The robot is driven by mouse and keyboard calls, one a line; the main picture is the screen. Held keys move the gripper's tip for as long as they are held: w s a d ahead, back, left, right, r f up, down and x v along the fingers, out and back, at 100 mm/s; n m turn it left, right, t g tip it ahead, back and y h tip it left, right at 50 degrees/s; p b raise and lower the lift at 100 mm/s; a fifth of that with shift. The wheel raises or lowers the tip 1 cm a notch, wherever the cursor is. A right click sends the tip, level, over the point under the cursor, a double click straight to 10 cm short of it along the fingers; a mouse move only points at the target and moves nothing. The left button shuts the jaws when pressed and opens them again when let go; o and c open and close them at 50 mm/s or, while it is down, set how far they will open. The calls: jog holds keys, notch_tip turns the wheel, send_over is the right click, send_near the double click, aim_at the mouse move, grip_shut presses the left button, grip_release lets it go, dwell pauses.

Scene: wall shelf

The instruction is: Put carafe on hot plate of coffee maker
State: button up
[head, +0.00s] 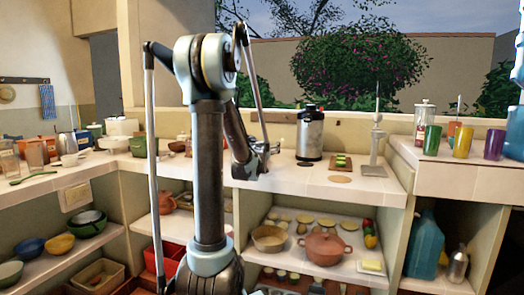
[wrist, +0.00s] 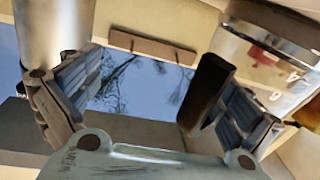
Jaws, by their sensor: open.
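In the wrist view a clear glass vessel with a metal band, a red mark and white numbers, seemingly the carafe (wrist: 262,62), stands at the upper right. Its dark handle (wrist: 207,88) lies between my gripper's fingers, close to the right one. My gripper (wrist: 155,103) is open, its ribbed pads wide apart. In the head view my gripper (head: 270,150) is over the back counter, small and partly hidden by my arm. I cannot make out the carafe there. A silver and black cylindrical appliance (head: 309,134) stands right of it; I cannot tell whether it is the coffee maker. No hot plate is clear.
A metal cylinder (wrist: 48,25) is near the left finger. On the counter (head: 312,180) are a small green tray (head: 342,161) and a grey stand (head: 376,150). Cups (head: 462,140) stand on the right ledge. Shelves below hold a lidded pot (head: 325,248) and bowls.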

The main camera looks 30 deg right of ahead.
jog(key=shift+a, duration=0.1)
jog(key=shift+w+a+v, duration=0.15)
jog(key=shift+v, duration=2.8)
jog(key=shift+w+a+v, duration=0.1)
jog(key=shift+a+v, duration=0.05)
jog(key=shift+v, duration=2.75)
jog(key=w+a+f+n+t+y, duration=0.1)
jog(key=w+a+n+y, duration=0.15)
jog(key=a, duration=0.45)
jog(key=w+a+f+n+y, duration=0.1)
jog(key=a+f+n+y, duration=0.1)
jog(key=a+y, duration=0.35)
jog(key=s+a+f+n+g+y, duration=0.1)
jog(key=s+a+f+g+y, duration=0.2)
jog(key=a, duration=0.6)
jog(key=s+a+f+n+y, duration=0.1)
jog(key=s+a+f+n, duration=0.1)
jog(key=a+f, duration=0.5)
jog(key=s+a+f+g, duration=0.3)
jog(key=s, duration=0.5)
jog(key=s+a+f+g, duration=0.3)
jog(key=s, duration=0.5)
jog(key=s+a+f+g, duration=0.3)
jog(key=s+f, duration=0.1)
jog(key=s, duration=0.4)
